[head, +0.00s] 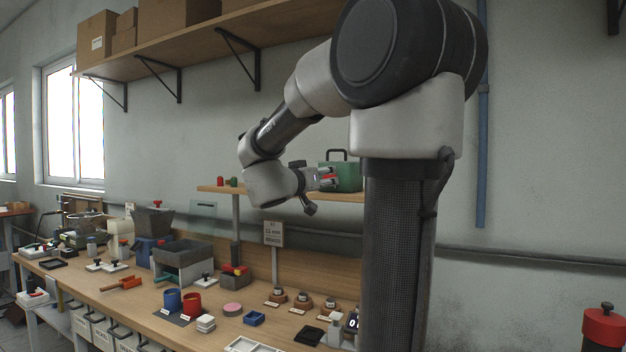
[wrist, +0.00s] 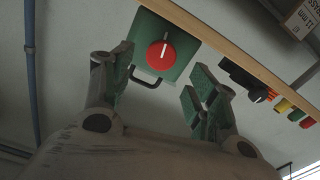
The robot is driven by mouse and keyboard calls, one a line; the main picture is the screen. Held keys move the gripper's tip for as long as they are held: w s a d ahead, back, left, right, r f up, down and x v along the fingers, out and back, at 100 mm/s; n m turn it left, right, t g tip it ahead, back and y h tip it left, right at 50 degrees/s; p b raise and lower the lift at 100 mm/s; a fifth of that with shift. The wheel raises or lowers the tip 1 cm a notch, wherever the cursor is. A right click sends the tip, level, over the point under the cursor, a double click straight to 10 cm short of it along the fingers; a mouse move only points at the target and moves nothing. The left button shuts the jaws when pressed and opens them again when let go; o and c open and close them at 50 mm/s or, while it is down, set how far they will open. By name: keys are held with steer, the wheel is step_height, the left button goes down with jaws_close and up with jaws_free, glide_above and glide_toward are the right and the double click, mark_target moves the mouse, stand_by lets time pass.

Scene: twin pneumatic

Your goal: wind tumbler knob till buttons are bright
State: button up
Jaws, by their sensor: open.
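A round red knob (wrist: 166,52) with a white pointer line is on the front of a green box (wrist: 186,67), which shows upside down in the wrist view. In the head view the green box (head: 346,177) with a dark handle stands on the small wall shelf, partly behind my gripper (head: 327,178). My gripper (wrist: 160,78) is open, with the knob showing between and beyond its green-padded fingers. I see no contact with it. A black unit with a dark knob (wrist: 261,94) is beside the box. No lit buttons are distinguishable.
Small red and green pieces (head: 227,182) stand at the shelf's (head: 205,188) left end. The workbench (head: 140,298) is crowded with bins, cups (head: 191,304) and small knobs.

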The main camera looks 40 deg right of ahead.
mark_target(329, 177)
steer(key=x, duration=0.7)
steer(key=shift+d, duration=0.1)
steer(key=c, duration=1)
